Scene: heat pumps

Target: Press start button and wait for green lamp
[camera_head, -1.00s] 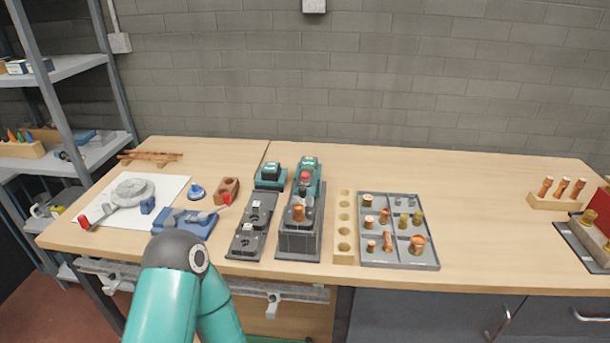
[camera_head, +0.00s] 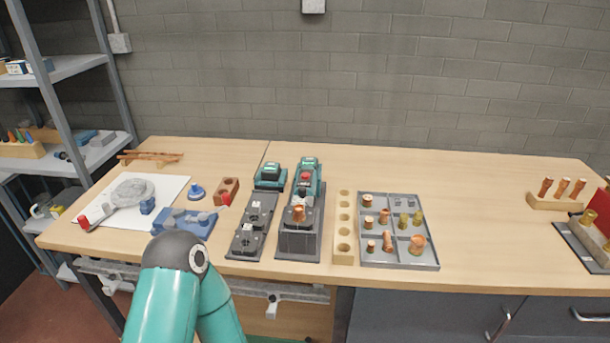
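Two teal-and-dark machines stand side by side near the middle of the bench. The right machine (camera_head: 299,240) has a red spot (camera_head: 305,176), possibly a button or lamp, on its teal rear part, and a copper fitting (camera_head: 298,213) stands on its dark front block. The left machine (camera_head: 245,239) is lower and has small light blocks on its bed. I cannot make out a lit green lamp or identify the start button for certain. One teal arm of mine rises at the bottom left; neither gripper shows.
A grey tray (camera_head: 400,265) of copper and brass fittings and a wooden hole block (camera_head: 343,257) stand right of the machines. A blue fixture (camera_head: 183,224) and a white sheet (camera_head: 110,222) lie left. The bench right of the tray is largely clear.

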